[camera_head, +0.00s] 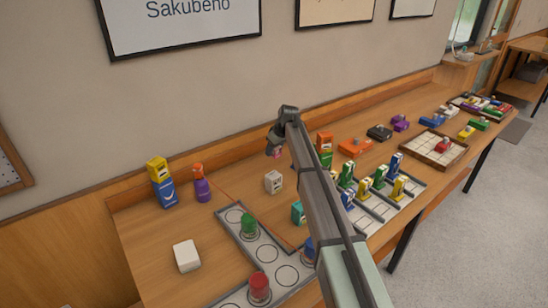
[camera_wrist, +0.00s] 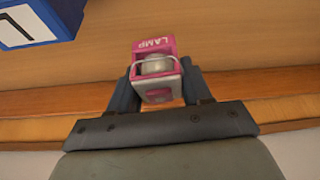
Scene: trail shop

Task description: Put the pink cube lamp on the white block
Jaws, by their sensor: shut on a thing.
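My gripper (camera_head: 275,142) is shut on the pink cube lamp (camera_wrist: 153,46) and holds it in the air above the back of the table. The lamp has a pink frame marked LAMP, a pale round middle and a thin wire handle in the wrist view. In the head view only a small pink bit of it shows below the jaws. The plain white block (camera_head: 187,256) lies on the table at the front left, apart from the gripper, with nothing on it. A white labelled cube (camera_head: 273,182) stands on the table below my gripper.
A yellow lamp (camera_head: 157,169) sits on a blue block (camera_head: 165,193) at the back left, beside a purple bottle (camera_head: 202,190). A grey tray (camera_head: 224,232) with coloured canisters lies right of the white block. A teal item (camera_head: 298,213) stands near my arm. The wall is close behind.

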